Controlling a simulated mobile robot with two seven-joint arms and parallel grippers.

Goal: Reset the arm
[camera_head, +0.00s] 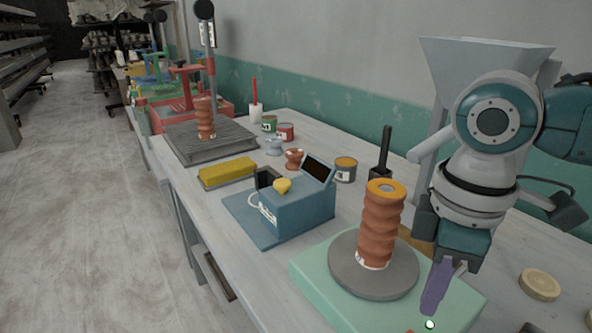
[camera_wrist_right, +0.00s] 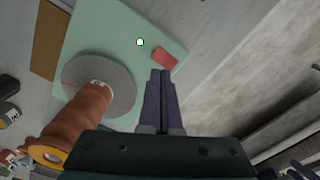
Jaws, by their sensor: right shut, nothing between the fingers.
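My right gripper (camera_head: 432,300) is shut and empty. Its purple fingers hang over the right part of a mint green base (camera_head: 312,267). The fingers also show pressed together in the right wrist view (camera_wrist_right: 161,80). A ribbed terracotta clay column (camera_head: 379,230) stands upright on a round grey disc (camera_head: 345,278) on that base, just left of the gripper and apart from it. In the right wrist view the column (camera_wrist_right: 75,122) is at the lower left. My left gripper is in neither view.
A blue scale-like box (camera_head: 300,215) with a yellow lump (camera_head: 283,186) stands left of the base. A yellow block (camera_head: 228,172), cans and a grey slab (camera_head: 205,150) with another clay column lie farther back. A round wooden disc (camera_head: 540,284) lies at right.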

